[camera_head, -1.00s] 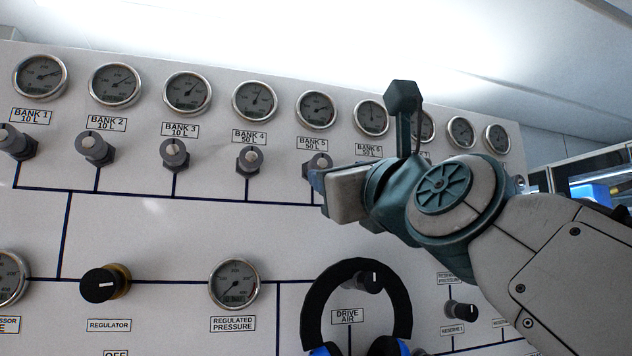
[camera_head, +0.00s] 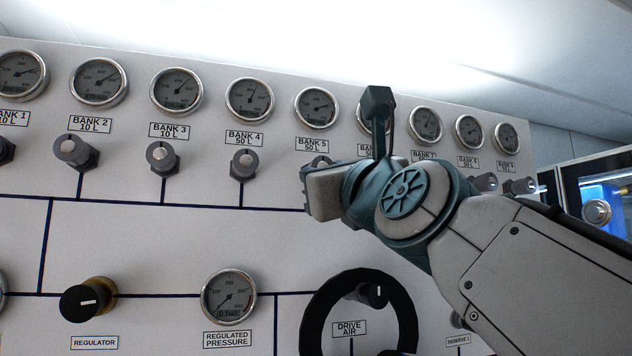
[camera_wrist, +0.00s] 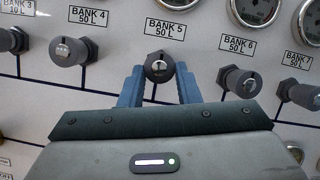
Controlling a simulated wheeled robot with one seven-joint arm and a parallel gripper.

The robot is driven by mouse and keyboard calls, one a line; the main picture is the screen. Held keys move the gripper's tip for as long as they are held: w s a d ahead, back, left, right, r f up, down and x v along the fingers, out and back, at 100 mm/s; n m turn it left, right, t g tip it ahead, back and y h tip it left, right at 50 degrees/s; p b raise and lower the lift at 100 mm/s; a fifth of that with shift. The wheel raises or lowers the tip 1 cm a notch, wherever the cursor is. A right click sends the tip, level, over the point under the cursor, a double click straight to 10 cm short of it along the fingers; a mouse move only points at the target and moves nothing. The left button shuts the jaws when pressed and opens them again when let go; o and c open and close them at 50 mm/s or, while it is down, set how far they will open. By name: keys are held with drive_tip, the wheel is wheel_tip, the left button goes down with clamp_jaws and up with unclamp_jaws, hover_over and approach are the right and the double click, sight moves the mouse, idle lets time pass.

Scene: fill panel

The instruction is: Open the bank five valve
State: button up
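The bank five valve (camera_wrist: 159,68) is a dark round knob with a light centre, below the "BANK 5 50 L" label (camera_wrist: 172,28) in the wrist view. My gripper (camera_wrist: 160,78) has its two blue fingers apart, one on each side of this knob. I cannot tell whether the fingers touch it. In the head view my gripper (camera_head: 312,190) is at the panel below the bank 5 label and gauge (camera_head: 317,107), and hides most of the valve.
The bank 4 valve (camera_wrist: 72,50) is to the left and the bank 6 valve (camera_wrist: 240,81) to the right, both close to the fingers. The regulator knob (camera_head: 88,299) is at lower left.

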drive_tip(key=shift+f+n+b, duration=0.1)
drive_tip(key=shift+n+b, duration=0.2)
drive_tip(key=shift+n, duration=0.1)
drive_tip(key=shift+w+d+r+n+g+y+p, duration=0.25)
drive_tip(key=shift+n+g, duration=1.15)
drive_tip(key=shift+n, duration=2.75)
drive_tip(key=shift+s+r+n+g+y+p, duration=0.3)
drive_tip(key=shift+n+g, duration=1.1)
drive_tip(key=shift+n, duration=2.7)
drive_tip(key=shift+w+d+r+n+g+y+b, duration=0.15)
drive_tip(key=shift+r+n+g+y, duration=0.3)
drive_tip(key=shift+n+g, duration=2.35)
drive_tip(key=shift+n+t+h, duration=0.3)
drive_tip(key=shift+n+t, duration=1.1)
drive_tip(key=shift+n, duration=0.25)
drive_tip(key=o, duration=1)
drive_tip(key=shift+c, duration=0.2)
drive_tip(key=shift+r, duration=0.1)
